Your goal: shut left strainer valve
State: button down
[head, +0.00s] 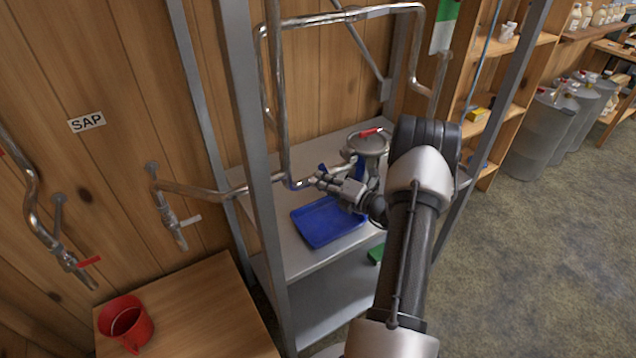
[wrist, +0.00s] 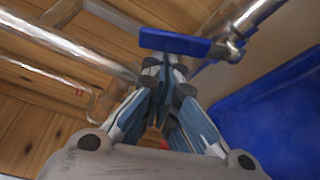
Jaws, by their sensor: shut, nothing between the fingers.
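A valve with a flat blue lever (wrist: 175,42) lies just beyond my fingertips in the wrist view, joined to a metal pipe fitting (wrist: 233,48). In the head view, the pipe has blue near its lower end (head: 295,184), beside my gripper (head: 317,179). My gripper also shows in the wrist view (wrist: 165,66), its fingers together with nothing between them. The tips are right by the lever; I cannot tell whether they touch it. The metal strainer pot (head: 368,145) with a red handle (head: 371,131) stands behind my gripper, partly hidden by my arm.
A blue tray (head: 312,236) lies on the metal shelf (head: 290,257) below my gripper. Metal posts (head: 258,190) and bent pipes (head: 283,90) stand close by. A red bucket (head: 118,312) is on a wooden table at lower left. Open floor lies to the right.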

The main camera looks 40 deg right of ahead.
jog(key=shift+s+d+r+m+t+p, duration=0.2)
jog(key=shift+d+r+m, duration=0.2)
jog(key=shift+d+m, duration=0.15)
jog(key=shift+s+d+r+m+t+p, duration=0.1)
jog(key=shift+d+r+m+t+p, duration=0.1)
jog(key=shift+d+r+m, duration=0.35)
jog(key=shift+f, duration=0.2)
